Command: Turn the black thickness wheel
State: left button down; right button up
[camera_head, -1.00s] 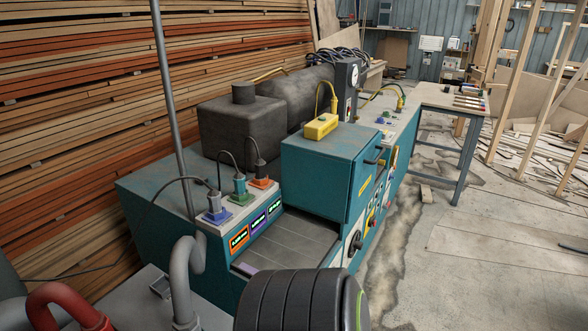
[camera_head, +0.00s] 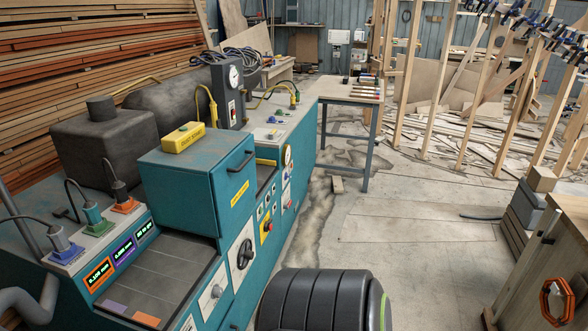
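The black thickness wheel (camera_head: 244,254) sits on a white panel on the side of the teal machine (camera_head: 185,195). It is a round black handwheel, seen at an angle and unobstructed. A large black ribbed rounded part (camera_head: 318,300) at the bottom centre seems to be part of my own body; it stands in front of the machine's side. Neither of my grippers shows in the head view, so I cannot see their state.
Plugs with cables and lit displays (camera_head: 123,248) are on the machine's near left. A yellow box (camera_head: 183,137) lies on top. A workbench (camera_head: 350,92) with tools stands behind. A wooden cabinet (camera_head: 545,265) is at right.

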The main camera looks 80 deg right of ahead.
aim_at(245, 255)
jog(key=z, duration=2.1)
jog(key=i+l, duration=0.15)
jog(key=l, duration=0.15)
jog(key=i+l+u, duration=0.15)
jog(key=i+l, duration=0.1)
jog(key=l, duration=0.3)
jog(key=u, duration=0.05)
